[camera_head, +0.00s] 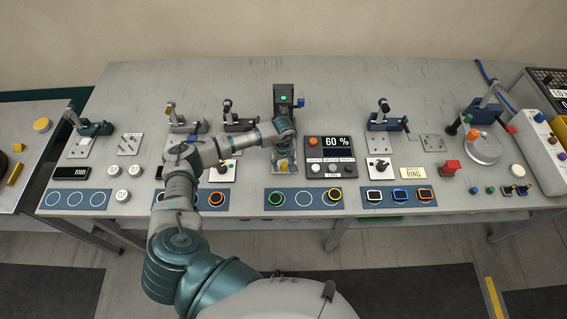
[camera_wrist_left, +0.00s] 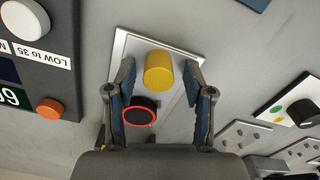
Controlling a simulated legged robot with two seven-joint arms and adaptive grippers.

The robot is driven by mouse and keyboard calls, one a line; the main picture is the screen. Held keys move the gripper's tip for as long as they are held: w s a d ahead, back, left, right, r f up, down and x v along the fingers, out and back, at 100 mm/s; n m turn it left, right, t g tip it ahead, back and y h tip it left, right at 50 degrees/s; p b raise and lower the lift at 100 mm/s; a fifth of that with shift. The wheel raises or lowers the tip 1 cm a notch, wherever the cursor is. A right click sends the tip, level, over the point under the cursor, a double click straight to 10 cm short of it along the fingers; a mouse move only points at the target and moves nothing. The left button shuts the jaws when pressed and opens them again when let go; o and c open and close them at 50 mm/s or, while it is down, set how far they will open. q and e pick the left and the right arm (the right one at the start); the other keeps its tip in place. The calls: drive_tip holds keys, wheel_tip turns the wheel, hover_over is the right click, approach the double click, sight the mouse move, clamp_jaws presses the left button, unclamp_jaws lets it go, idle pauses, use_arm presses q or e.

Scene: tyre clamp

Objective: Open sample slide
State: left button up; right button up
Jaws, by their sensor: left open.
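A yellow cylindrical knob (camera_wrist_left: 158,70) stands on a pale metal plate (camera_wrist_left: 187,50) in the left wrist view. My left gripper (camera_wrist_left: 155,80) is open, with one finger on each side of the knob. I cannot tell whether either finger touches it. A black round part with a red ring (camera_wrist_left: 139,111) lies nearer the palm, between the fingers. In the head view the yellow knob (camera_head: 284,164) shows just below my left gripper (camera_head: 284,150), in front of a dark upright unit with a green light (camera_head: 283,97). No part is labelled as the sample slide. My right gripper is not in view.
A dark panel reading 60 % (camera_head: 331,157) stands close to the right of the gripper. Ringed blue strips (camera_head: 303,198) run along the bench's front edge. Several small clamp fixtures stand behind and beside my arm. A round metal disc (camera_head: 483,149) is far right.

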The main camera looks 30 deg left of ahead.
use_arm(q)
drive_tip(key=c, duration=0.3)
clamp_jaws()
drive_tip(key=shift+d, duration=0.2)
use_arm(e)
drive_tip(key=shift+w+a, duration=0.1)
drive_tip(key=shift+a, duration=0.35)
use_arm(q)
drive_tip(key=shift+s+d+f+b, duration=0.15)
drive_tip(key=shift+s+d+b, duration=0.1)
drive_tip(key=shift+s+b, duration=0.25)
drive_tip(key=shift+s+d+r, duration=0.15)
drive_tip(key=shift+s+r, duration=0.05)
drive_tip(key=shift+r, duration=0.05)
drive_tip(key=shift+o, duration=0.7)
unclamp_jaws()
drive_tip(key=shift+o, duration=0.8)
drive_tip(key=shift+w, duration=0.1)
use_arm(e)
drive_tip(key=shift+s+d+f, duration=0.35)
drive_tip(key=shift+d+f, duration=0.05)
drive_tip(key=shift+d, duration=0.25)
